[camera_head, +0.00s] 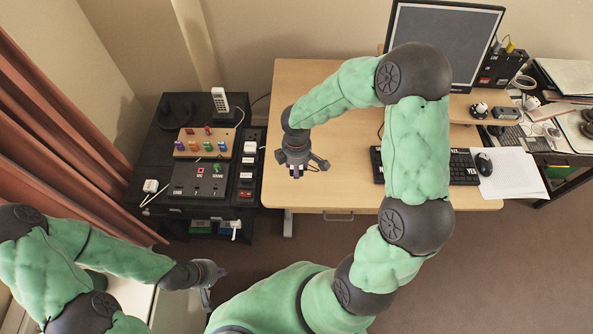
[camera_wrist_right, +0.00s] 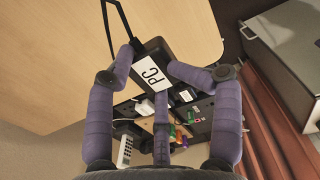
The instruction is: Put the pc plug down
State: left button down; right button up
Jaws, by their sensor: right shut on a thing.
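The pc plug (camera_wrist_right: 162,68) is a black block with a white label reading "PC" and a black cable running up from it in the right wrist view. My right gripper (camera_wrist_right: 168,72) is shut on it, with its purple fingers around the block. In the head view my right gripper (camera_head: 297,165) points down over the left part of the wooden desk (camera_head: 345,175). The plug is mostly hidden there by the gripper. My left gripper (camera_head: 208,290) is low at the left, over the floor, with fingers spread and nothing seen between them.
A black cabinet (camera_head: 165,215) left of the desk carries a panel with coloured plugs (camera_head: 203,146), a phone (camera_head: 220,100) and a power strip (camera_head: 245,178). A monitor (camera_head: 445,40), keyboard (camera_head: 463,168) and mouse (camera_head: 484,164) are at the right. The desk's front left is clear.

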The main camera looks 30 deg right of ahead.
jog(key=w+f, duration=0.1)
jog(key=d+f, duration=0.1)
jog(key=w+f+b, duration=0.1)
jog(key=f, duration=0.1)
jog(key=shift+w+d, duration=0.25)
jog(key=shift+w, duration=0.1)
jog(key=shift+w+d+f+b, duration=0.15)
jog(key=shift+f+b, duration=0.25)
jog(key=shift+f, duration=0.5)
jog(key=shift+w+f+b, duration=0.1)
jog(key=shift+f+b, duration=0.3)
jog(key=shift+f, duration=0.5)
jog(key=shift+f, duration=0.1)
jog(key=o, duration=1.6)
jog(key=shift+c, duration=0.2)
notch_tip(320, 180, up, 12)
jog(key=p, duration=0.4)
